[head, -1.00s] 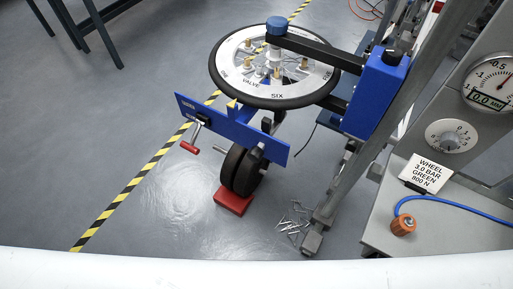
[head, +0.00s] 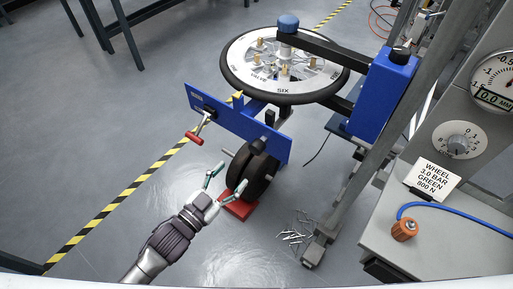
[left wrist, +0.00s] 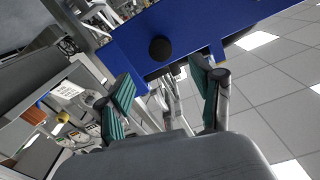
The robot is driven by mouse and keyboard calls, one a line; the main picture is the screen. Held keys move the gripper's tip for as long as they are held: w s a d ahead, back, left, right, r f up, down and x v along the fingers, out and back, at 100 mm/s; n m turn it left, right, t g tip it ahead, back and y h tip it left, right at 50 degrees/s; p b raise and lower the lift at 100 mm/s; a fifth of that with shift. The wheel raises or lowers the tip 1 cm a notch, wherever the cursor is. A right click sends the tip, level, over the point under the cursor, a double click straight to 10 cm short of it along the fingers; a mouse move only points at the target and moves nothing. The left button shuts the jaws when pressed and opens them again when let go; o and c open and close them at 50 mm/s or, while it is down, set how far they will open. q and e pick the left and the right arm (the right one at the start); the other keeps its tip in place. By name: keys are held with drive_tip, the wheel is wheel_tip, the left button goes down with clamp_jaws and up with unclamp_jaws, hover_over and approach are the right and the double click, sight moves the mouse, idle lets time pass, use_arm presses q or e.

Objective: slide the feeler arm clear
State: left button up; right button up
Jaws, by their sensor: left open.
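A blue bar (head: 235,125) with a yellow pointed tip (head: 238,98) stands below the spoked wheel (head: 283,67); the tip is close to the wheel's rim, and I cannot tell if they touch. I cannot tell for sure which part is the feeler arm. A crank with a red grip (head: 194,138) hangs at the bar's left end. My left gripper (head: 233,174) is open and empty, in front of and below the bar. In the left wrist view, the open fingers (left wrist: 165,95) with green pads point towards a blue surface (left wrist: 200,30) with a black round knob (left wrist: 160,48).
A black roller (head: 252,170) on a red block (head: 240,209) is right beside my left gripper. Loose spokes (head: 293,232) lie on the floor. A grey console (head: 440,245) with dials stands at the right.

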sight(254, 151)
use_arm(q)
drive_tip(key=p+x, duration=0.1)
drive_tip(key=x, duration=1.1)
drive_tip(key=shift+a, duration=0.1)
clamp_jaws()
